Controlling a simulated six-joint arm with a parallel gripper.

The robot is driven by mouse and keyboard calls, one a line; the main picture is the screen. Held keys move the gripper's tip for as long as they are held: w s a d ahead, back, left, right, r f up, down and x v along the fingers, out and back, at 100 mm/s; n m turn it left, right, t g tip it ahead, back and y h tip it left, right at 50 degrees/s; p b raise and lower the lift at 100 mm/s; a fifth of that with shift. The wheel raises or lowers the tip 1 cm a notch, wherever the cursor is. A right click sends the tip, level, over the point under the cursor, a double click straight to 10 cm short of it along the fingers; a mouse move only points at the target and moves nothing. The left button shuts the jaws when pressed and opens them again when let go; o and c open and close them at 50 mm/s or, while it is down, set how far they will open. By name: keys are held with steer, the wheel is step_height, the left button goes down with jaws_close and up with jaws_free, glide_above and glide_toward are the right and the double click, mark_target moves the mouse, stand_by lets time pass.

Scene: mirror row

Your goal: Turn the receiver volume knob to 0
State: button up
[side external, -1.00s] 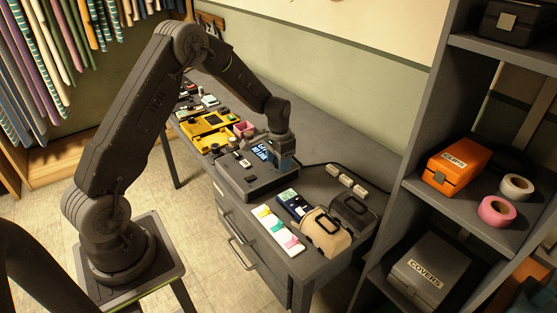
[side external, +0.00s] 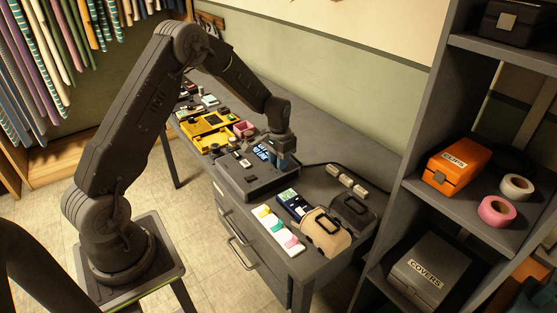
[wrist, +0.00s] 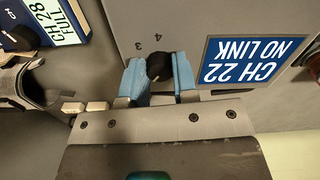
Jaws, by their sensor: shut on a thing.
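The grey receiver (side external: 262,184) stands on the bench, and its panel (wrist: 205,20) fills much of the wrist view. Its blue display (wrist: 256,61) reads CH 22 NO LINK, upside down in the wrist view. My gripper (wrist: 160,74) has blue fingertips shut on the dark volume knob (wrist: 158,66), one on each side. The digits 3 and 4 show on the panel just beyond the knob; its pointer and the other marks are hidden or cannot be read. In the side view my gripper (side external: 282,160) reaches down to the receiver beside its display (side external: 262,153), hiding the knob.
A second display (wrist: 50,18) reads CH 28 FULL at the wrist view's upper left. A tan case (side external: 326,230), a dark case (side external: 355,211) and a colored strip card (side external: 278,230) lie on the bench nearby. A shelf unit (side external: 418,135) stands at the right.

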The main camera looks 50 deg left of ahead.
steer(key=n, duration=0.4)
steer(key=shift+n, duration=1.7)
steer(key=o, duration=0.9)
step_height(320, 180, up, 14)
steer(key=shift+f, duration=0.1)
